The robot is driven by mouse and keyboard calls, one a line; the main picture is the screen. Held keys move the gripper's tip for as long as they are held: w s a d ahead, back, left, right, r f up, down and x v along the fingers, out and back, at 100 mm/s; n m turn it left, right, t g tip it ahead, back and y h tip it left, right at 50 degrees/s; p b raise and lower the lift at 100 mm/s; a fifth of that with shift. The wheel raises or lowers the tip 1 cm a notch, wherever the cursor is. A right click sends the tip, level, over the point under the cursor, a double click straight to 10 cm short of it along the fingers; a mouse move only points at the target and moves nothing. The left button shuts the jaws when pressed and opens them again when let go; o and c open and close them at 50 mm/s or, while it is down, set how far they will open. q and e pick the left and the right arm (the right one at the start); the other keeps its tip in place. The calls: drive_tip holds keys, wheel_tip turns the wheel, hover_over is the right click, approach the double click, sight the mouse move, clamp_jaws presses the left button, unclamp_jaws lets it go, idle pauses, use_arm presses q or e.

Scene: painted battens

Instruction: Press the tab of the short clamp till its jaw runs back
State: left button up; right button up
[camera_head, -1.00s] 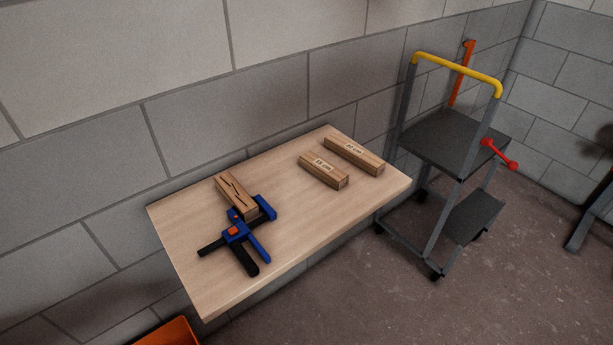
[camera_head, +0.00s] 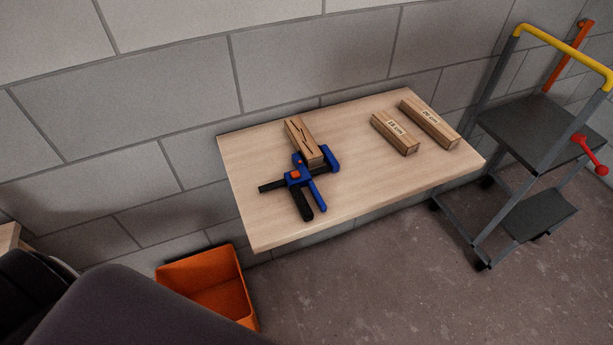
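A blue and black bar clamp (camera_head: 297,180) lies on the light wooden table (camera_head: 260,220), left of its middle. It has small orange-red parts on its body, a black bar sticking out to the left and a black handle toward the front edge. Its blue fixed jaw is at the right end. A wooden block with dark crack-like lines (camera_head: 300,136) lies right behind the clamp; I cannot tell if they touch. No other clamp shows. Neither of my grippers is in view.
Two labelled wooden blocks, a shorter one (camera_head: 395,133) and a longer one (camera_head: 430,124), lie at the table's back right. An orange bin (camera_head: 207,284) stands on the floor at the lower left. A grey step-stool (camera_head: 530,127) with a yellow handle stands to the right.

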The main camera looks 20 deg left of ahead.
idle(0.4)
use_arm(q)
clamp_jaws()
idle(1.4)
